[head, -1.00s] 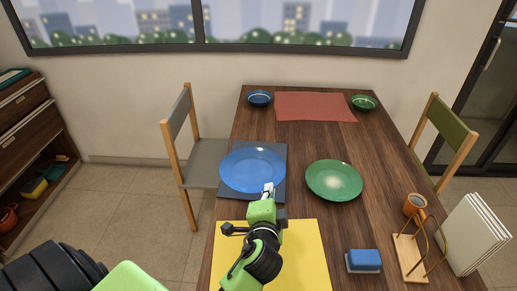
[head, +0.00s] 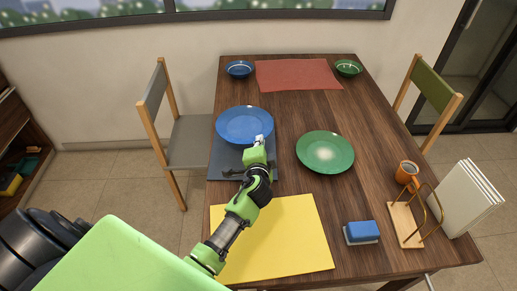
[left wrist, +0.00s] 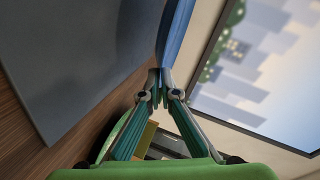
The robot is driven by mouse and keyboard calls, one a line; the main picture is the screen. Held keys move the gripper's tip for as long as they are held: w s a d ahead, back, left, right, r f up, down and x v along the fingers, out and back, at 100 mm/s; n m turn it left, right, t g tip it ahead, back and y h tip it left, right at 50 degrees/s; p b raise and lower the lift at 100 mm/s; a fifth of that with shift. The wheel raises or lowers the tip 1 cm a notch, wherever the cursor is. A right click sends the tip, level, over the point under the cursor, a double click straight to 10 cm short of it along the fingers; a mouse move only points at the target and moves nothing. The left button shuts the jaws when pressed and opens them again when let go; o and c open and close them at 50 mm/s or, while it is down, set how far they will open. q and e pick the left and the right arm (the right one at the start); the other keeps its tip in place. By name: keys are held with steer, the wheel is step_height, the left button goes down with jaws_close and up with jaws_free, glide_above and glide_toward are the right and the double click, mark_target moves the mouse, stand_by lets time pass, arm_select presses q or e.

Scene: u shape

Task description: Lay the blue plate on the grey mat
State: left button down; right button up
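The blue plate (head: 244,125) is over the far part of the grey mat (head: 228,166) in the head view and hides that part. My left gripper (head: 259,140) is at the plate's near right rim. In the left wrist view the fingers (left wrist: 161,75) close together on the rim of the plate (left wrist: 175,38), seen nearly edge-on. The mat (left wrist: 75,50) fills the left of that view, alongside the plate. I cannot tell how large the gap between plate and mat is. My right gripper is not in view.
A green plate (head: 325,152) lies right of the mat. A yellow mat (head: 290,240) is nearer. A sponge (head: 362,231), an orange mug (head: 407,173) and a rack (head: 405,222) stand at right. A red mat (head: 297,74) lies between a blue bowl (head: 240,69) and a green bowl (head: 348,68).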

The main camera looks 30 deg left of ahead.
arm_select(q)
steer(key=shift+w+a+f, duration=0.4)
steer(key=shift+w+f, duration=0.05)
steer(key=shift+f, duration=0.05)
steer(key=f, duration=0.3)
steer(key=shift+w+a+f+b, duration=0.1)
steer(key=shift+w+a+b, duration=0.1)
steer(key=shift+b, duration=0.15)
steer(key=shift+f, duration=0.25)
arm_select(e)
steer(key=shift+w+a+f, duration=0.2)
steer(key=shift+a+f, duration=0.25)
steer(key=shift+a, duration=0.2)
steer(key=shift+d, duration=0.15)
arm_select(q)
steer(key=shift+f, duration=0.1)
steer(key=c, duration=2.6)
jaws_free()
steer(key=shift+f, duration=0.1)
steer(key=shift+o, duration=0.2)
steer(key=shift+s, duration=0.1)
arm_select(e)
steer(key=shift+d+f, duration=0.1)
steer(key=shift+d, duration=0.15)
